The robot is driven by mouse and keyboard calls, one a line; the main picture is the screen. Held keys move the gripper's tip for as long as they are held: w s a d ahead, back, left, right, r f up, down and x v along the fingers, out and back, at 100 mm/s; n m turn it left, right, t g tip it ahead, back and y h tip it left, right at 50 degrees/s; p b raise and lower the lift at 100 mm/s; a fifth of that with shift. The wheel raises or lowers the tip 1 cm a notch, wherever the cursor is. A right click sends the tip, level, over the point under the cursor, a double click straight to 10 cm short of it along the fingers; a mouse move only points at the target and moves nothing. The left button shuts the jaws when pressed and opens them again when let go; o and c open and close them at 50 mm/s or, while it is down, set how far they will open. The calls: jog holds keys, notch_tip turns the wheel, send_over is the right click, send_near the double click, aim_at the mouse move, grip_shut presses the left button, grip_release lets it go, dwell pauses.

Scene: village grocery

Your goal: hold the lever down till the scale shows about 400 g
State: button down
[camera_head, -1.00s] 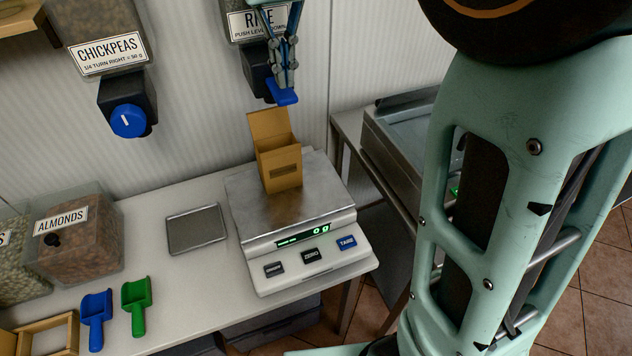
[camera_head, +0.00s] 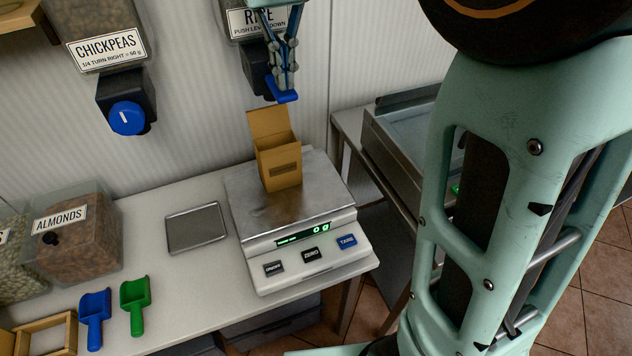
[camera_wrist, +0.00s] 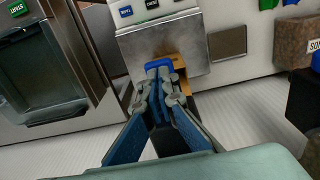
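The rice dispenser (camera_head: 257,22), labelled "push lever down", hangs on the wall with its blue lever (camera_head: 284,97) jutting out below. My gripper (camera_head: 284,86) points down, its fingers together right over the lever; the fingertips seem to touch it. The wrist view shows the fingers (camera_wrist: 160,82) close together by the blue lever (camera_wrist: 158,64). The scale (camera_head: 300,245) shows 0 g on its green display. An open brown box (camera_head: 280,168) stands upright on the scale's plate, below the lever, flap up at the back. I see no rice in or falling into it.
A chickpeas dispenser (camera_head: 110,40) with a blue knob hangs to the left. A metal tray (camera_head: 195,229), an almonds bin (camera_head: 80,250), a blue scoop (camera_head: 95,318) and a green scoop (camera_head: 135,305) are on the counter. Another metal unit (camera_head: 400,140) stands at right.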

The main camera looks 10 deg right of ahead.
aim_at(286, 92)
jog(key=shift+f+b, duration=1.05)
jog(key=shift+f, duration=0.9)
dwell(3.3)
notch_tip(286, 92, up, 8)
jog(key=p, duration=0.7)
jog(key=shift+p, duration=0.35)
jog(key=shift+f, duration=0.2)
